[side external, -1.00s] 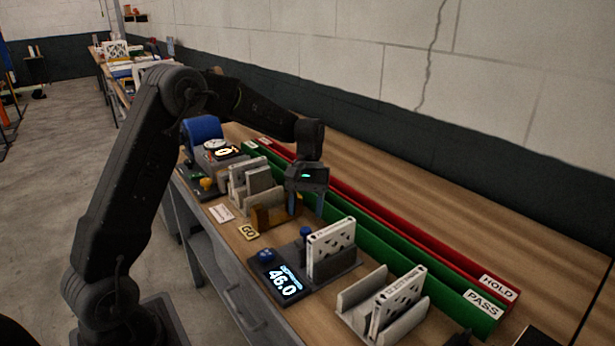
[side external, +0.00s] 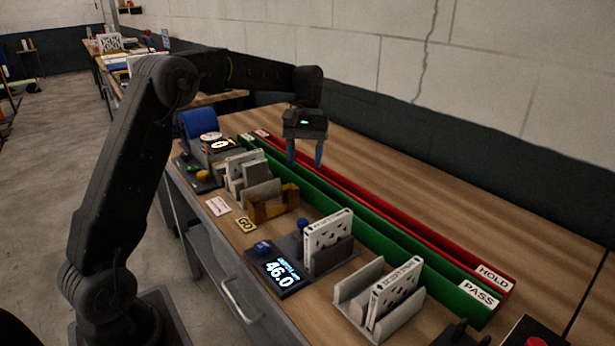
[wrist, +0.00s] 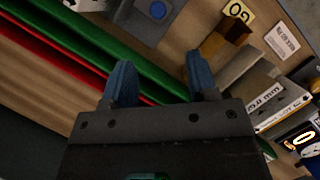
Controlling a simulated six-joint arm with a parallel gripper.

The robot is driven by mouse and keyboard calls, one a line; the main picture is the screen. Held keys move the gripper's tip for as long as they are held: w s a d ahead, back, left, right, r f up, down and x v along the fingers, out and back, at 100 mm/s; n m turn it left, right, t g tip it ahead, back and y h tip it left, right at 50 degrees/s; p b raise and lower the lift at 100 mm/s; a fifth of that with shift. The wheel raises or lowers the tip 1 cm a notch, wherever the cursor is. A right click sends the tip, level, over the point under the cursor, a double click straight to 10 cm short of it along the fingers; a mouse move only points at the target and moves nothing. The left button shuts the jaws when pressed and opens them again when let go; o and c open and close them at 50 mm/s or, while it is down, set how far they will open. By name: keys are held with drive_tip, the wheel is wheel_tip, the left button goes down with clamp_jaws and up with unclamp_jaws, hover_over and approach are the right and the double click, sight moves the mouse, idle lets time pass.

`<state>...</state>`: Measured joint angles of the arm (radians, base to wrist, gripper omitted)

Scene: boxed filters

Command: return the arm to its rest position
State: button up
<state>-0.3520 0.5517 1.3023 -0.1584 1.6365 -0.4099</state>
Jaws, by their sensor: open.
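My gripper (side external: 305,152) hangs above the bench over the green and red rails, with its two blue fingers apart and nothing between them. In the wrist view my gripper (wrist: 160,85) also shows open and empty, with bare wood and the rails below it. My arm is bent, with its forearm raised and roughly level. The gripper touches none of the bench items.
The green PASS rail (side external: 385,236) and red HOLD rail (side external: 420,232) run along the bench. White boxed filters stand in grey holders (side external: 352,290). A scale display (side external: 282,270) reads 46.0. An amber block (side external: 272,205) sits mid-bench. Bare wood (side external: 450,190) lies toward the wall.

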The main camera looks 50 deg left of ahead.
drive_tip(key=s+d+r+m+t+y, duration=0.1)
drive_tip(key=s+d+r+m+t, duration=0.1)
drive_tip(key=s+d+r, duration=0.3)
drive_tip(key=s+d+r+m+t+y, duration=0.1)
drive_tip(key=s+d+r+m+t, duration=0.1)
drive_tip(key=s+d, duration=0.35)
drive_tip(key=s+d+f+m+t, duration=0.1)
drive_tip(key=s+f+m+t, duration=0.1)
drive_tip(key=s, duration=0.5)
drive_tip(key=s+d+f+m+t+y, duration=0.1)
drive_tip(key=s+d+f+m+t, duration=0.1)
drive_tip(key=s, duration=0.5)
drive_tip(key=shift+m+t, duration=0.4)
drive_tip(key=shift+m, duration=0.1)
